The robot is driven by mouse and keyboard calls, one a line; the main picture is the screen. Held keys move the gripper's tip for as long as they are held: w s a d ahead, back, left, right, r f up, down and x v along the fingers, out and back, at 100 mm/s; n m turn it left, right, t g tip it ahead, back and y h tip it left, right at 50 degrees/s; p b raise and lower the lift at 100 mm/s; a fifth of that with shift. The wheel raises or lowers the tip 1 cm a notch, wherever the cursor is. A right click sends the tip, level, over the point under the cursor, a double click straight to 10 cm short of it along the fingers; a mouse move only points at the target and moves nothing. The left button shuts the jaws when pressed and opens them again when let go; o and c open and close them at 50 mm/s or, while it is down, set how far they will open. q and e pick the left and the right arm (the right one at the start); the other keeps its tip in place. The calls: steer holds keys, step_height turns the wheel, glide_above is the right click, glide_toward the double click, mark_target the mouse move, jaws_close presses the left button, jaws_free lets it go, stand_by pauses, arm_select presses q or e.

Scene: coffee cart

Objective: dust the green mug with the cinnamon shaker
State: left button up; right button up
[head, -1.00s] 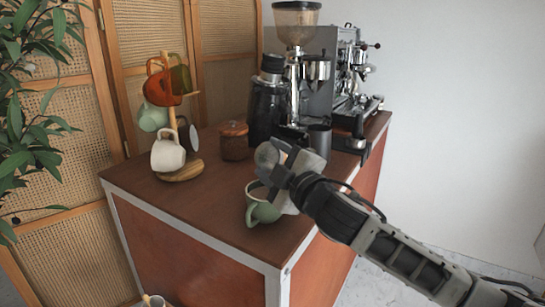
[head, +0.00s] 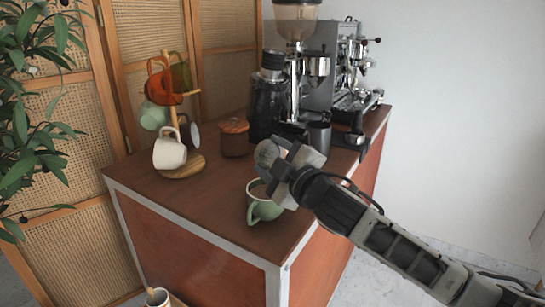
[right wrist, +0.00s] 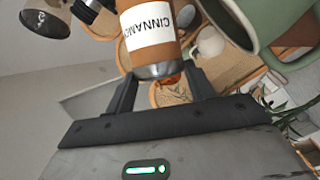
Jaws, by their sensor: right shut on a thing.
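The green mug (head: 264,208) stands upright near the front corner of the cart top, with its handle toward me. Something brownish shows inside its rim. My right gripper (head: 277,170) is just above and beside the mug's right rim and hides part of it. In the right wrist view, the gripper is shut on the cinnamon shaker (right wrist: 148,28), with a brown body, a white label and a metal end between the fingers. The green mug (right wrist: 262,22) shows close by at the upper right there. The shaker is mostly hidden by the gripper in the head view. My left gripper is out of view.
A mug tree (head: 186,168) with several mugs stands at the back left. A brown lidded jar (head: 234,139), a grinder (head: 297,70) and an espresso machine (head: 350,85) fill the back. The left front of the cart top (head: 190,205) is clear.

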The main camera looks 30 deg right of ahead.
steer(key=shift+r+m+p, duration=0.3)
steer(key=shift+r+p, duration=0.1)
steer(key=shift+p, duration=0.35)
steer(key=shift+r+m+g+p, duration=0.4)
steer(key=shift+m+p, duration=0.1)
steer(key=shift+p, duration=0.75)
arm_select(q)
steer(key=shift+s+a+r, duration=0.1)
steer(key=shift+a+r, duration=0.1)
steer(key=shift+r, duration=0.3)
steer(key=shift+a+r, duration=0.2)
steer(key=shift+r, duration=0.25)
arm_select(e)
steer(key=shift+f, duration=0.1)
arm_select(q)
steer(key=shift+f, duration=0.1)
arm_select(e)
steer(key=shift+s+f, duration=0.1)
